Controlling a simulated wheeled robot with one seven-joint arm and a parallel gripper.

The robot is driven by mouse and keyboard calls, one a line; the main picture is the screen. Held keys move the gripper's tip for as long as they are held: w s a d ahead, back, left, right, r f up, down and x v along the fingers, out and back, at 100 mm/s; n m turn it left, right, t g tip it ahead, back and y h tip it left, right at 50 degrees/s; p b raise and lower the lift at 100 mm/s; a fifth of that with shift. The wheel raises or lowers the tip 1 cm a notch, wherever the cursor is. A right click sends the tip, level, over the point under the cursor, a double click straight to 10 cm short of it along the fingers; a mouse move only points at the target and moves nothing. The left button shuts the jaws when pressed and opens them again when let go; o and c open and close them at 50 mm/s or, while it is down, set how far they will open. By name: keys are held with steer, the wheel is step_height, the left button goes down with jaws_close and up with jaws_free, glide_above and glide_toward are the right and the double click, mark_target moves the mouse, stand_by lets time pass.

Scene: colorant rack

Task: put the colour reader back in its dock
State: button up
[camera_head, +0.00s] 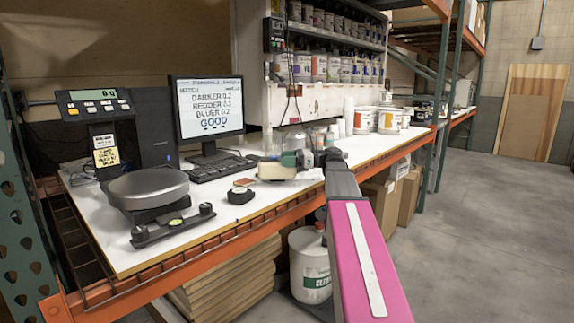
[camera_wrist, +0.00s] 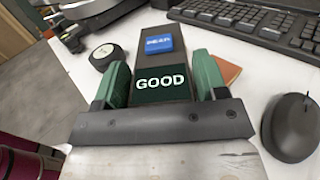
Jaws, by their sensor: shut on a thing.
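The colour reader (camera_wrist: 153,66) is a dark slab with a blue label and a small screen reading "GOOD". It lies between the two green fingers of my gripper (camera_wrist: 162,84), which is shut on it. In the head view, my gripper is above the white bench, in front of the keyboard. I cannot make out the reader clearly there. No thing in view is plainly its dock; the bench beneath the reader is hidden in the wrist view.
A black round puck with a white face (camera_head: 240,195) and a brown tile (camera_head: 243,182) lie near the bench's front. A scale (camera_head: 148,188) stands left, a monitor (camera_head: 208,108) and keyboard (camera_head: 217,167) behind. A dark mouse (camera_wrist: 292,127) is at the wrist view's right.

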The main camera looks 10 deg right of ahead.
steer(key=shift+f, duration=0.85)
steer(key=shift+f, duration=0.1)
steer(key=o, duration=1.5)
